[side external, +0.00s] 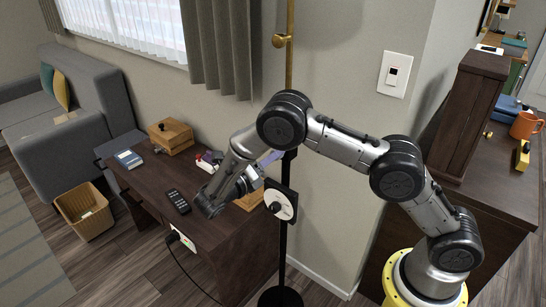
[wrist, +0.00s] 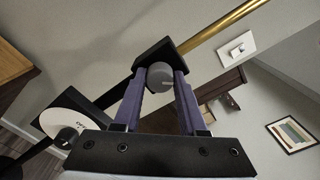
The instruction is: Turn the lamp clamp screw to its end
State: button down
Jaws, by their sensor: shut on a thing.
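The lamp has a brass upper pole (side external: 290,65) and a black lower pole (side external: 283,250) standing beside the desk. The brass pole also shows in the wrist view (wrist: 225,25), running from the black clamp (wrist: 165,55) to the upper right. The clamp screw is a grey round knob (wrist: 160,75) with a pale mark on its face. My gripper (wrist: 159,83) has its purple fingers on either side of the knob and is shut on it. In the side view my gripper (side external: 275,156) reaches the pole at the clamp; the knob is hidden there.
A white dial (side external: 281,204) on a black plate sits on the pole just below my gripper. The wooden desk (side external: 150,190) holds a remote (side external: 178,202), a book (side external: 128,158) and a wooden box (side external: 171,137). A dark cabinet (side external: 490,185) stands at the right.

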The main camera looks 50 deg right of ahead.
dwell(0.4)
jog(key=shift+c, duration=2.3)
grip_release()
jog(key=shift+a, duration=0.1)
jog(key=a, duration=1.3)
jog(key=shift+a, duration=0.4)
